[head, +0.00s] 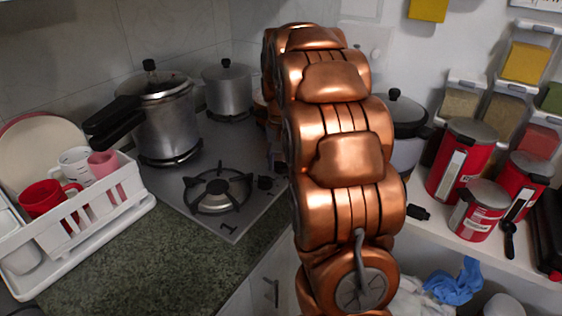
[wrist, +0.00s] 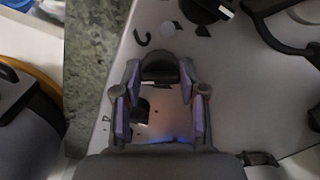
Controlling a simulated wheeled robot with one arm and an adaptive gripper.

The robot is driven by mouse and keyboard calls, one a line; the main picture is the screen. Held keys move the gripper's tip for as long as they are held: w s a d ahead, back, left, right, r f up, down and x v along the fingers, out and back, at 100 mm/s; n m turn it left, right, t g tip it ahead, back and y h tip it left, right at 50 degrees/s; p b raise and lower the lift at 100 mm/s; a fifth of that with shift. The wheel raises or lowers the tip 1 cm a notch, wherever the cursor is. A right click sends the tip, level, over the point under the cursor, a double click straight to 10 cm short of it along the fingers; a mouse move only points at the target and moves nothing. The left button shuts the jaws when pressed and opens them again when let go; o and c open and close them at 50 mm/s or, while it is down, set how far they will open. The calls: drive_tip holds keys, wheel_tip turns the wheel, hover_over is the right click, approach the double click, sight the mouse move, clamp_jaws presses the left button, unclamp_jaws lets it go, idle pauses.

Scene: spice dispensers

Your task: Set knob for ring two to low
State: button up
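The grey cooktop (head: 240,211) is on the dark counter, with an empty front burner (head: 219,189). A black knob (head: 265,182) is at its right side, beside my arm. My gripper is hidden behind my arm in the head view. In the wrist view, my gripper (wrist: 160,75) is open over the cooktop panel. A dark rounded knob (wrist: 159,66) lies between its fingertips; contact cannot be told. Another small dark part (wrist: 140,108) shows between the fingers, and a knob with a white mark (wrist: 206,8) is above. Which knob is ring two's is not readable.
A pressure cooker (head: 167,118) and a silver pot (head: 227,88) stand on other burners. A white dish rack (head: 85,215) is at the left. Red canisters (head: 463,160) stand on the right-hand shelf. The cooktop's front strip is bare.

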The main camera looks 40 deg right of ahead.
sight(281, 162)
drive_tip(key=o, duration=0.4)
drive_tip(key=shift+c, duration=0.2)
drive_tip(key=shift+r, duration=0.1)
wheel_tip(281, 162, up, 12)
idle(0.4)
drive_tip(key=shift+a, duration=0.1)
idle(0.5)
drive_tip(key=s+a+n+p, duration=0.4)
drive_tip(key=s+a, duration=0.7)
drive_tip(key=a, duration=0.4)
drive_tip(key=s+a+f+n+g+p, duration=0.1)
drive_tip(key=s+a+f+n+p, duration=0.1)
drive_tip(key=s, duration=0.7)
drive_tip(key=s+a+f+n+p, duration=0.1)
drive_tip(key=s+a+f+n, duration=0.1)
drive_tip(key=s+a+f, duration=0.3)
drive_tip(key=s+a, duration=0.1)
drive_tip(key=s, duration=0.3)
drive_tip(key=shift+s+a+g+p, duration=0.15)
drive_tip(key=shift+s+g+p, duration=0.15)
drive_tip(key=shift+g+p, duration=0.1)
